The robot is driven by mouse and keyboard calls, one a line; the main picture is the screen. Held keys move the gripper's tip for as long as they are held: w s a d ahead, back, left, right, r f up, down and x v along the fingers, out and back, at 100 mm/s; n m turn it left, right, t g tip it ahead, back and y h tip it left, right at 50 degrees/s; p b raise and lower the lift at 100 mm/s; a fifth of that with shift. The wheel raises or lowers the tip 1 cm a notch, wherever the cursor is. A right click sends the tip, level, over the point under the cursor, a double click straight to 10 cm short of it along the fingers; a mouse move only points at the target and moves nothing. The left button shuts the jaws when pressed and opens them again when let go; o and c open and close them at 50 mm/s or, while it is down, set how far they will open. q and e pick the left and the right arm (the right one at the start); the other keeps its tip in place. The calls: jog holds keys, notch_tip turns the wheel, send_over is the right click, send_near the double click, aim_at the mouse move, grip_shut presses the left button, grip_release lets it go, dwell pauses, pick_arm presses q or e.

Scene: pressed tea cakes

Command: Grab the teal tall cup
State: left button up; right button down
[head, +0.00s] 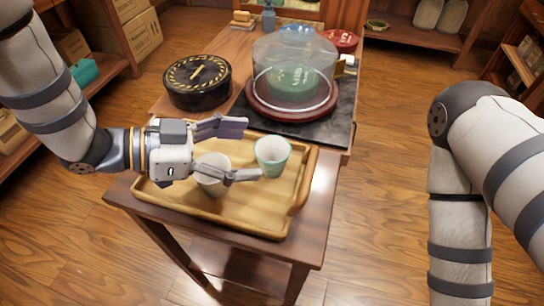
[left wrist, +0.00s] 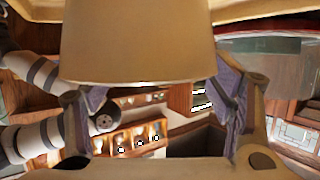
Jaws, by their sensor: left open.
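A pale teal cup (head: 272,155) stands upright on the wooden tray (head: 240,215), just beyond the fingertips of my left gripper (head: 241,151). A cream cup (head: 212,174) stands on the tray closer to the gripper's palm, partly hidden by the lower finger. My left gripper is open, its fingers spread to either side. In the left wrist view a large cream-looking cup (left wrist: 140,45) fills the space above and between the purple finger pads; contact cannot be told. My right gripper is not in view.
A black round box (head: 197,82) with yellow edge marks stands behind the tray. A glass dome (head: 294,60) on a red base (head: 262,110) covers a green item. The tray's raised handle (head: 304,185) is right of the teal cup.

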aim_at(287, 149)
pick_arm(q)
jog(key=x, duration=0.3)
jog(key=shift+d+f, duration=0.1)
jog(key=shift+d, duration=0.25)
jog(key=shift+w, duration=0.1)
jog(key=c, duration=1.3)
